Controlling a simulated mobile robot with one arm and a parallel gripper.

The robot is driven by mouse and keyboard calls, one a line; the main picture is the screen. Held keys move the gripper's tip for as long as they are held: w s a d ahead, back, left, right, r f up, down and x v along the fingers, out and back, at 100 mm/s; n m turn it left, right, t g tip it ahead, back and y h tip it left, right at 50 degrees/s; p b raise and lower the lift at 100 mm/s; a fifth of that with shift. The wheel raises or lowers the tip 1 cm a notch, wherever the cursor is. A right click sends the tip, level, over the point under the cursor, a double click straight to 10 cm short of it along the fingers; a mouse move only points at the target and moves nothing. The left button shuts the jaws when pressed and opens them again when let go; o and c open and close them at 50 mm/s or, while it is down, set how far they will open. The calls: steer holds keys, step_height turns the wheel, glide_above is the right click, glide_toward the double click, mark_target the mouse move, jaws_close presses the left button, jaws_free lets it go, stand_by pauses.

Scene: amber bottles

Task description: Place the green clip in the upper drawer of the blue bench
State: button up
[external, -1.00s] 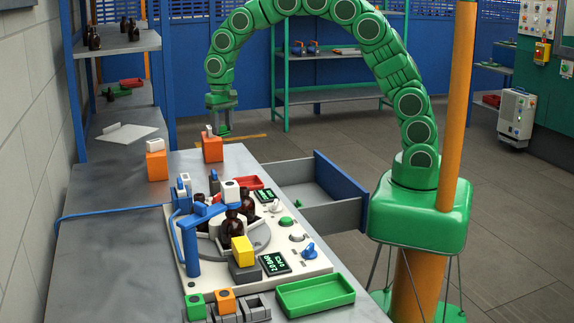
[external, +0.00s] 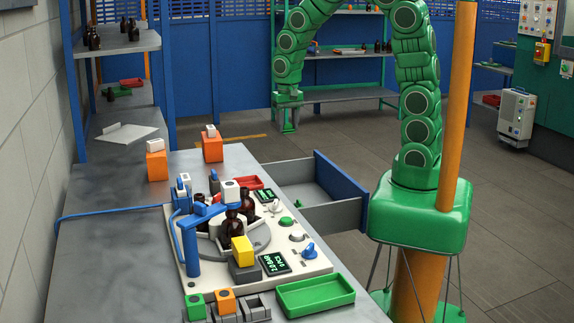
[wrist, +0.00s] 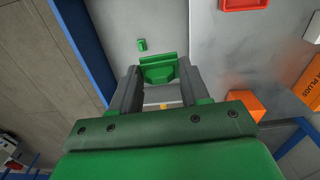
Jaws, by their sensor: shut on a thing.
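The green clip (wrist: 158,68) is held between the grey fingertips of my gripper (wrist: 157,85) in the wrist view. In the external view my gripper (external: 287,126) hangs high, behind and above the open drawer (external: 310,213), its jaws shut; the clip is hard to make out there. The drawer is pulled out at the right side of the bench (external: 110,235), with a blue front panel (external: 340,178) and grey inside. In the wrist view the drawer floor (wrist: 120,20) lies below the clip, and a small green piece (wrist: 142,45) lies on it.
A white device panel (external: 305,265) with dark brown bottles (external: 232,222) and a blue arm (external: 190,250) stands on the bench. Two orange blocks (external: 212,150) stand at the back. A green tray (external: 315,296) and a red tray (external: 248,183) are nearby. Shelving (external: 335,94) stands behind.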

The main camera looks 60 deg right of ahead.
steer(key=shift+m, duration=0.3)
steer(key=s+f, duration=0.1)
steer(key=f, duration=1)
steer(key=d+f, duration=0.1)
steer(key=f, duration=1)
steer(key=s+f, duration=0.1)
steer(key=f, duration=1)
steer(key=shift+s+d+f, duration=0.25)
steer(key=shift+s+f, duration=0.1)
steer(key=shift+f, duration=0.05)
steer(key=shift+f, duration=0.15)
steer(key=o, duration=1.1)
